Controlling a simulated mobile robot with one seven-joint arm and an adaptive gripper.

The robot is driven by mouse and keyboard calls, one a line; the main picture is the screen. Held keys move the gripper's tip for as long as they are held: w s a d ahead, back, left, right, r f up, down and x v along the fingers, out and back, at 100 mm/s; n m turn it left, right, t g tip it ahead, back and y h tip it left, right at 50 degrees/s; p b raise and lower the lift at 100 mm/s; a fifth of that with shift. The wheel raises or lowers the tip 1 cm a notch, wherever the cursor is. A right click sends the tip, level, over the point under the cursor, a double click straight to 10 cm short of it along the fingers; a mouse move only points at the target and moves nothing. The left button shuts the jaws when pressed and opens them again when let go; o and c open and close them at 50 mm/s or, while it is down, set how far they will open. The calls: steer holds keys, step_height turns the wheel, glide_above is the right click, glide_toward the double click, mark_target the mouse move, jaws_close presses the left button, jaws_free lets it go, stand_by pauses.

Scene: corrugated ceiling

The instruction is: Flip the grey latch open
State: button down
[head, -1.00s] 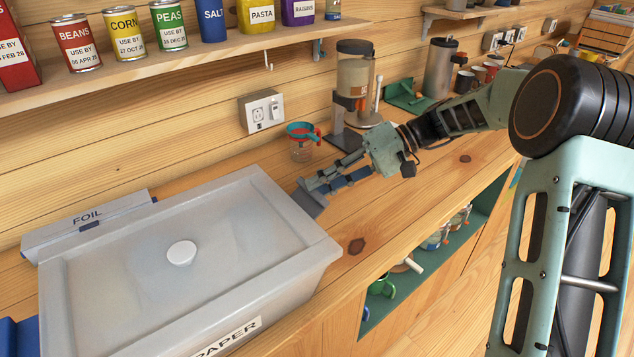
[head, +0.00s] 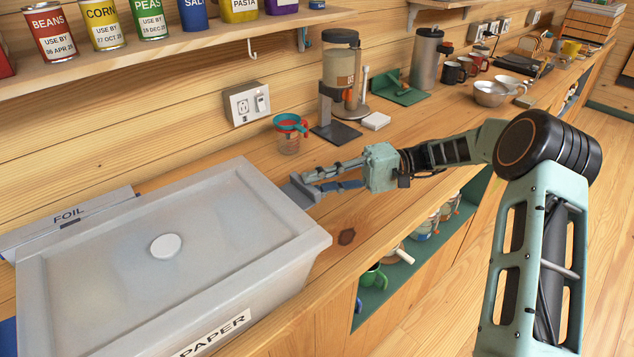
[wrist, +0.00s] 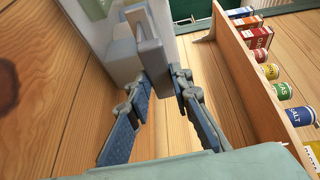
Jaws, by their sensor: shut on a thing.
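The grey latch (head: 301,191) is a small flap on the right end of the light grey lidded bin (head: 262,205), which bears a PAPER label. In the wrist view the latch (wrist: 151,55) sticks out from the bin's end. My gripper (head: 312,182) reaches it from the right, above the counter. In the wrist view the fingers of my gripper (wrist: 158,80) lie on either side of the latch's near end and are shut on it. The lid, with its round white knob (head: 165,246), lies flat on the bin. The exact finger contact is partly hidden.
A foil box (head: 68,217) lies behind the bin. A shelf with tins (head: 190,50) runs above. Mugs sit on a green shelf (head: 400,272) below the counter. Bare counter lies around my gripper.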

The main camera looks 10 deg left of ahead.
steer(key=c, duration=1.7)
jaws_free()
steer(key=v, duration=1.2)
